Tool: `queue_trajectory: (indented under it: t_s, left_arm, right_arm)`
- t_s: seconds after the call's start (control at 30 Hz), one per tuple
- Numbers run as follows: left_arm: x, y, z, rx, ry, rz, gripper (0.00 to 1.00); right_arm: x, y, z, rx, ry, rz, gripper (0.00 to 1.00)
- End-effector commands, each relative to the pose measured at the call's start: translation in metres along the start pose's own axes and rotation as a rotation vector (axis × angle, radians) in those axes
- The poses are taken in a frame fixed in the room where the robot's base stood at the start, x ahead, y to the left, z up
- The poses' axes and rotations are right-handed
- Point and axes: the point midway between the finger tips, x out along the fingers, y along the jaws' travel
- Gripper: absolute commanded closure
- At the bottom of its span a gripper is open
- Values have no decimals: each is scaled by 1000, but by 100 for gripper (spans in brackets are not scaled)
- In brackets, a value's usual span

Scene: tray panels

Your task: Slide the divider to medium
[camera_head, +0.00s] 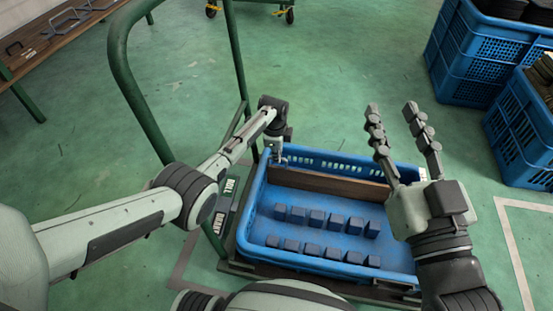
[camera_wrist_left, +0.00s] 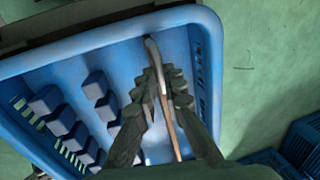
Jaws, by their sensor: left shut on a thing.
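The divider (camera_head: 330,183) is a brown upright board across the far part of a blue tray (camera_head: 318,265), close to its far wall. My left gripper (camera_head: 277,150) is at the divider's left end, reaching down inside the tray corner. In the left wrist view my left gripper (camera_wrist_left: 167,88) has its ribbed fingers on both sides of the divider (camera_wrist_left: 151,48), shut on its edge. The fingers hide part of the board. My right gripper (camera_head: 391,108) is open and empty, raised at the tray's right side with fingers pointing up.
Several dark blue blocks (camera_head: 317,218) stand in two rows in the tray, nearer than the divider. A green post (camera_head: 185,150) and small white labels (camera_head: 230,186) stand left of the tray. Blue crates (camera_head: 480,50) stand at the upper right.

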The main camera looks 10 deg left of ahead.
Motion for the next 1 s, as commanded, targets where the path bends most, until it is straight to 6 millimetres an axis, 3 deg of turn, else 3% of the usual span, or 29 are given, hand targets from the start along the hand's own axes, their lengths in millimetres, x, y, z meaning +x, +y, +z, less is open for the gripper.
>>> queue_trajectory:
  t_s: [0.27,0.3,0.47,0.8,1.0]
  left_arm:
    - [0,0,0,0,-1,0,100]
    - [0,0,0,0,-1,0,87]
    - [0,0,0,0,-1,1,69]
    - [-2,0,0,0,0,0,69]
    - [-23,0,0,1,0,-3,69]
  right_arm:
    - [0,0,-1,1,4,-1,60]
    - [0,0,-1,1,4,0,60]
    - [0,0,-1,1,3,-1,60]
    - [0,0,-1,0,2,1,60]
    - [0,0,-1,0,2,1,60]
